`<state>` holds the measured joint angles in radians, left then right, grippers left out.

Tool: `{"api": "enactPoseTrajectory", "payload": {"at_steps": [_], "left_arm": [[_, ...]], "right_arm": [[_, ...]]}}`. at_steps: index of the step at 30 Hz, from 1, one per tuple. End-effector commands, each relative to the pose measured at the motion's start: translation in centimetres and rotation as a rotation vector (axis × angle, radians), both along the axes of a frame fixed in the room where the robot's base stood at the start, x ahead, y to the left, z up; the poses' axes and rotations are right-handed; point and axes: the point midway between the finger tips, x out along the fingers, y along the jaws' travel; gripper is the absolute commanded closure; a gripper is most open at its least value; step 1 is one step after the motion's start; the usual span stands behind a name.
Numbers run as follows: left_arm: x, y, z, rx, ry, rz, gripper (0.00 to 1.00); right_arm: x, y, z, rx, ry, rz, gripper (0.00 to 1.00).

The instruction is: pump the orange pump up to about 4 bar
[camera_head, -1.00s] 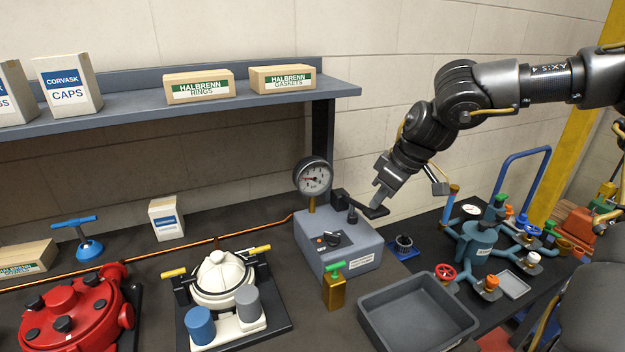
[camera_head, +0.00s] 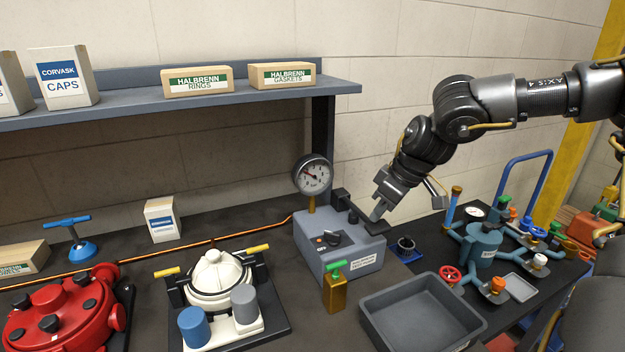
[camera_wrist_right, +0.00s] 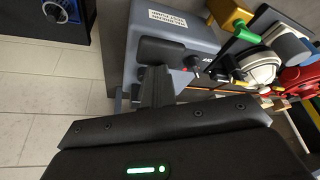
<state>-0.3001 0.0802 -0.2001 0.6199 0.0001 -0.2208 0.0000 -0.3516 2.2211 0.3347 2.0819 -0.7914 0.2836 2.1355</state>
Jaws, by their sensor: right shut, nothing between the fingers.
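The pump is a grey-blue box (camera_head: 318,262) with an orange line running to it; its body is not orange. A round white gauge (camera_head: 312,176) stands on a brass stem behind it, its red needle pointing up and left; the figures are too small to read. A black lever pad (camera_head: 377,228) lies low at the box's right end, and also shows in the right wrist view (camera_wrist_right: 165,50). My right gripper (camera_head: 376,216) is shut and empty, its fingertips at the pad, seemingly touching it. The fingers also show in the right wrist view (camera_wrist_right: 156,85). My left gripper is out of view.
A brass block with a green handle (camera_head: 335,287) stands before the box. A grey tray (camera_head: 368,318) lies to the right of it. A blue valve assembly (camera_head: 484,240) stands farther right. A white-lidded unit (camera_head: 215,278) and red housing (camera_head: 65,312) are left. A shelf (camera_head: 140,108) is above.

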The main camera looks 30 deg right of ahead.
Motion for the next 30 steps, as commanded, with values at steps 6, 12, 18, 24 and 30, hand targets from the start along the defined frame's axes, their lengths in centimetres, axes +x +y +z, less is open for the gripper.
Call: {"api": "enactPoseTrajectory", "payload": {"at_steps": [6,12,18,24,30], "left_arm": [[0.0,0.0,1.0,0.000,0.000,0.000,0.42],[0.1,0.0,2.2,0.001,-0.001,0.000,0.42],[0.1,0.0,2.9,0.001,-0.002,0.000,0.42],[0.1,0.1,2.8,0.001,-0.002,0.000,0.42],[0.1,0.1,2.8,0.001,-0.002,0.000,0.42]], "right_arm": [[0.1,0.0,1.5,0.000,-0.003,-0.001,1.00],[0.1,0.0,3.4,-0.001,-0.003,0.000,1.00],[0.0,0.0,4.7,0.000,0.000,0.000,1.00],[0.0,0.0,4.6,0.000,0.000,0.000,1.00],[0.0,0.0,4.6,0.000,0.000,0.000,1.00]]}}
